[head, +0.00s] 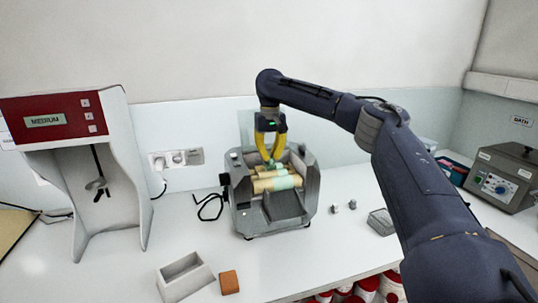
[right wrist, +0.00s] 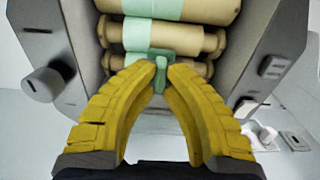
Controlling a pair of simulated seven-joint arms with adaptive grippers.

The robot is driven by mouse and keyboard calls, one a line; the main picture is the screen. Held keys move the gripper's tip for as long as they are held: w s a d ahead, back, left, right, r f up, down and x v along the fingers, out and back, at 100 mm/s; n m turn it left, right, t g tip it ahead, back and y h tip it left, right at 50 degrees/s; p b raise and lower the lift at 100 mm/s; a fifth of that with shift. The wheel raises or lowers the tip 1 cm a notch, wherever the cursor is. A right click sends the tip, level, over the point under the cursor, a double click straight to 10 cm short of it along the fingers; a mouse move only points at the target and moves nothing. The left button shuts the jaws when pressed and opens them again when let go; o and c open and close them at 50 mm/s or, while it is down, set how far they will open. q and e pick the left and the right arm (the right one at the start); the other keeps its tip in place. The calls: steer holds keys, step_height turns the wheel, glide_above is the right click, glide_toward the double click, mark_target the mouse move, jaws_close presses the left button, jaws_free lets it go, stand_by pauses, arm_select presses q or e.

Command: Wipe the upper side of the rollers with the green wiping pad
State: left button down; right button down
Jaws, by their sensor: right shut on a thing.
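The mill (head: 270,205) stands in the middle of the bench, with its tan rollers (head: 268,174) lying side by side between grey side walls. In the right wrist view, the rollers (right wrist: 205,42) carry a pale mint-green band across part of their length. My right gripper (head: 271,161) is over the rollers, its yellow fingers pointing down. In the right wrist view, its fingertips (right wrist: 161,66) are shut on the green wiping pad (right wrist: 163,75), which is at the nearest visible roller. I cannot tell whether the pad touches it. My left gripper is not in view.
A red-topped mixer (head: 75,130) stands at the left. A grey open box (head: 185,277) and an orange-brown block (head: 229,283) lie in front. A bath unit (head: 500,178) stands far right.

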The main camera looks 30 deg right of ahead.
steer(key=shift+s+a+f, duration=0.1)
steer(key=shift+s+a, duration=0.05)
steer(key=shift+s, duration=0.3)
steer(key=shift+w+d, duration=0.2)
steer(key=shift+w, duration=0.4)
steer(key=shift+w+d, duration=0.15)
steer(key=shift+w, duration=0.4)
steer(key=shift+s+a, duration=0.45)
steer(key=shift+s, duration=1.05)
steer(key=shift+s+a, duration=0.5)
steer(key=shift+s, duration=1.05)
steer(key=shift+s+a, duration=0.45)
steer(key=shift+s, duration=1.05)
step_height(320, 180, up, 8)
